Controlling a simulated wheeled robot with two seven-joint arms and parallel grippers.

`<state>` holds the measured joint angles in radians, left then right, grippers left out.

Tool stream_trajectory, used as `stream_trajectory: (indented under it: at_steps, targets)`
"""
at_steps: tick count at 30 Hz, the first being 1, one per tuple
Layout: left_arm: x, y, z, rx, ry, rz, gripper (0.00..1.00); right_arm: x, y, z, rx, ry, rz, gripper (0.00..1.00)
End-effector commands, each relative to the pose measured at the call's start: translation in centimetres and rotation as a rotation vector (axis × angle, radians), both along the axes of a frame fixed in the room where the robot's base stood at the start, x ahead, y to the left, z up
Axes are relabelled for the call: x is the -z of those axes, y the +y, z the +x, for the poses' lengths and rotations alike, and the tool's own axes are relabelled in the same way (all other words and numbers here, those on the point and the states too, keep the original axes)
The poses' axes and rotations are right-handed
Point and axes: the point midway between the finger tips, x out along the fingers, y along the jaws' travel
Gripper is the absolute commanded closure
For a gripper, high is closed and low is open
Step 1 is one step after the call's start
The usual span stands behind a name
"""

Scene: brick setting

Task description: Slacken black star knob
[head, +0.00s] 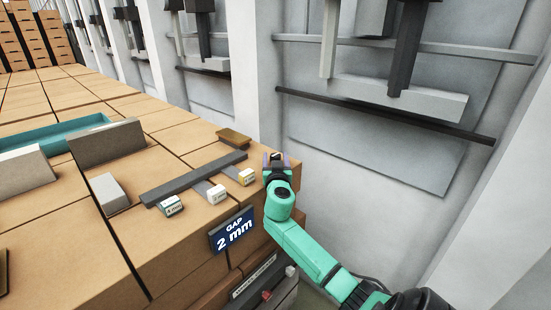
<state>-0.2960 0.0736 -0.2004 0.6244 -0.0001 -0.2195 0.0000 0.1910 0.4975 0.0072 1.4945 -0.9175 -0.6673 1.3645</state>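I cannot make out a black star knob for certain in the head view. My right gripper (277,158) is at the right end of the brick stack's top, near its far right corner. Its arm reaches up from the bottom right. Small dark and tan shapes show between its fingertips, but they are too small to identify. Whether the fingers are apart or shut on something is not clear. My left gripper is not in view.
A dark bar (192,179) lies on the brick stack (75,250), with small labelled blocks (247,177) along it. A brown piece (233,136) lies behind. A "GAP 2 mm" sign (233,231) is on the front. A teal tray (62,134) and grey blocks (108,142) stand left.

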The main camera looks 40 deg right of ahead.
Motion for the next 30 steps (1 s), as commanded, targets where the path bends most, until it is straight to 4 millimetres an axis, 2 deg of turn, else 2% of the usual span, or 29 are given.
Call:
stream_trajectory:
  at_steps: [1, 4, 5, 17, 23, 30]
  targets:
    - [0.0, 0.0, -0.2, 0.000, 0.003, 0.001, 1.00, 0.0, 0.0, 0.0, 0.000, 0.000, 0.000, 0.59]
    - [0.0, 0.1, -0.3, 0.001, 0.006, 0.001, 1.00, 0.0, 0.0, 0.0, 0.000, 0.001, 0.001, 0.97]
    - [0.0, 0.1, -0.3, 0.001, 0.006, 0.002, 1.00, 0.0, 0.0, 0.0, 0.000, 0.001, 0.001, 1.00]
    - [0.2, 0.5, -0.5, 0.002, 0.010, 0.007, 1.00, 0.1, -0.1, -0.1, -0.063, 0.001, 0.001, 1.00]
    - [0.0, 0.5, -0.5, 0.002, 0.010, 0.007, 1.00, 0.0, -0.2, -0.3, -0.184, 0.001, 0.002, 1.00]
    - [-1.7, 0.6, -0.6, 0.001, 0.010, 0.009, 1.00, -0.4, -0.6, -0.4, -0.386, 0.004, -0.001, 1.00]
